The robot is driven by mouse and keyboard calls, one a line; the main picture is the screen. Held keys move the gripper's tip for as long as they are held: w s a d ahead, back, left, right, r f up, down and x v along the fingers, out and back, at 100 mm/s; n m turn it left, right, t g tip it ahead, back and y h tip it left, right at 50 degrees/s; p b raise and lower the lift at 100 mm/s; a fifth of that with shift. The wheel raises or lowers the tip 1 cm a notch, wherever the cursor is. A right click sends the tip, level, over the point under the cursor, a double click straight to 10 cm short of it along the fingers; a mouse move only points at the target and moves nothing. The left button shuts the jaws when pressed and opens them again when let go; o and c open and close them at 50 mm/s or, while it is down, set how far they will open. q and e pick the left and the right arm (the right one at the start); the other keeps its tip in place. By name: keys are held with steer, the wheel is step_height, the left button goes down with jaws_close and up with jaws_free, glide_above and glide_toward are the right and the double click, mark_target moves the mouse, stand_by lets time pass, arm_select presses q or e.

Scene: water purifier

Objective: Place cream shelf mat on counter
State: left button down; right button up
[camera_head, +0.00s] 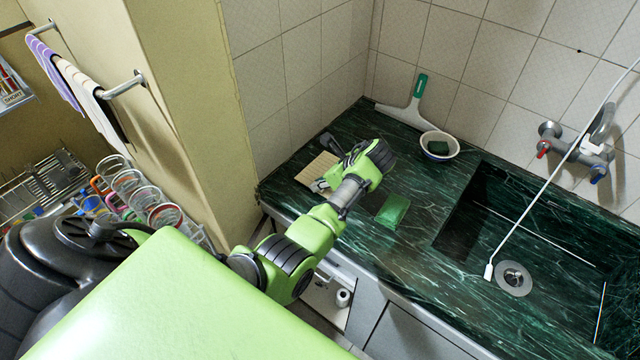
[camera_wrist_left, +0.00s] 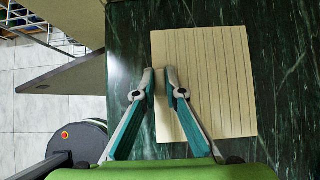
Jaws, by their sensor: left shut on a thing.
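The cream shelf mat (camera_head: 316,171) is a flat, ribbed rectangle over the left end of the dark green marble counter (camera_head: 405,235), near the wall corner. In the left wrist view the mat (camera_wrist_left: 225,80) lies flat-looking over the counter (camera_wrist_left: 287,60); I cannot tell whether it touches the surface. My left gripper (camera_head: 327,164) is at the mat, its fingers close together at the mat's edge in the wrist view (camera_wrist_left: 161,78), shut on it. My wrist hides part of the mat in the head view. My right gripper is not in view.
A green sponge (camera_head: 392,210) lies on the counter right of my arm. The sink (camera_head: 480,225) opens on the right, with a white hose (camera_head: 530,190). A wall pillar (camera_head: 195,90) stands left.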

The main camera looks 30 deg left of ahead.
arm_select(q)
steer(key=shift+w+f, duration=0.1)
steer(key=shift+f, duration=0.3)
steer(key=shift+f, duration=0.1)
steer(key=c, duration=2.1)
jaws_free()
steer(key=v, duration=1.2)
steer(key=shift+b, duration=0.4)
